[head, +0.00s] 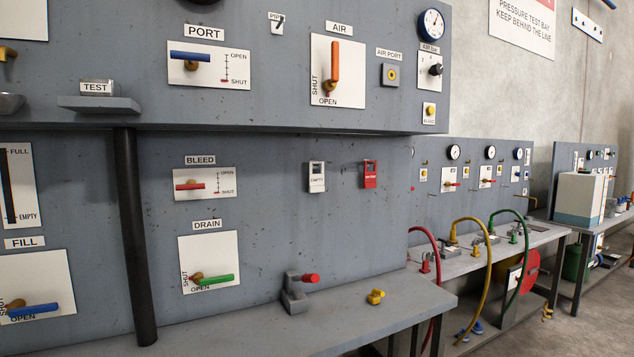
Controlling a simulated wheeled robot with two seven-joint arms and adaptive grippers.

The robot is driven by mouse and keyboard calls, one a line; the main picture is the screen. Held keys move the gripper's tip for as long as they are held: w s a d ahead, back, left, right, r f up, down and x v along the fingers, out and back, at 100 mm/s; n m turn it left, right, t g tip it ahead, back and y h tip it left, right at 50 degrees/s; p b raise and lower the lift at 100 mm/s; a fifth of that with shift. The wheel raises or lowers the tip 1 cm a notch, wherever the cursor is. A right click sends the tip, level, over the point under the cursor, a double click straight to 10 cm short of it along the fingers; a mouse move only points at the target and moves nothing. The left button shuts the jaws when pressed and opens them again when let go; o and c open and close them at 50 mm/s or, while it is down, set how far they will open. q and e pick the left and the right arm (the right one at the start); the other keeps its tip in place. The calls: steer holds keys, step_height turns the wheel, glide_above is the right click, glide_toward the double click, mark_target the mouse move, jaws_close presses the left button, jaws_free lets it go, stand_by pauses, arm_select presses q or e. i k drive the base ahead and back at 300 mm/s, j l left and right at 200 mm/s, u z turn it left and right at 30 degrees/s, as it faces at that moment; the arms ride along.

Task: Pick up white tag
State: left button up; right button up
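A white tag (317,178) hangs on the grey panel at the middle of the head view, below the AIR plate. It has a dark-edged cut-out at its top and small dark lettering that seems to read EMPTY. A red tag (370,174) of similar shape hangs to its right, apart from it. Neither of my grippers shows in the head view, so I cannot see their state.
A grey bench (360,318) runs below the panel, with a grey clamp-like fitting with a red knob (295,290) and a small yellow part (375,296) on it. A black post (134,240) stands at the left. Red, yellow and green hoses (457,275) arch at the right.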

mark_target(316, 181)
steer(key=i+l+u, duration=0.1)
steer(key=l, duration=0.25)
steer(key=i+l+u, duration=0.1)
steer(key=i+l, duration=0.15)
steer(key=i+l+u, duration=0.15)
steer(key=l, duration=0.35)
steer(key=i+l+u, duration=0.1)
steer(key=l, duration=0.25)
steer(key=i+l+u, duration=0.1)
steer(key=l, duration=0.3)
steer(key=i, duration=0.05)
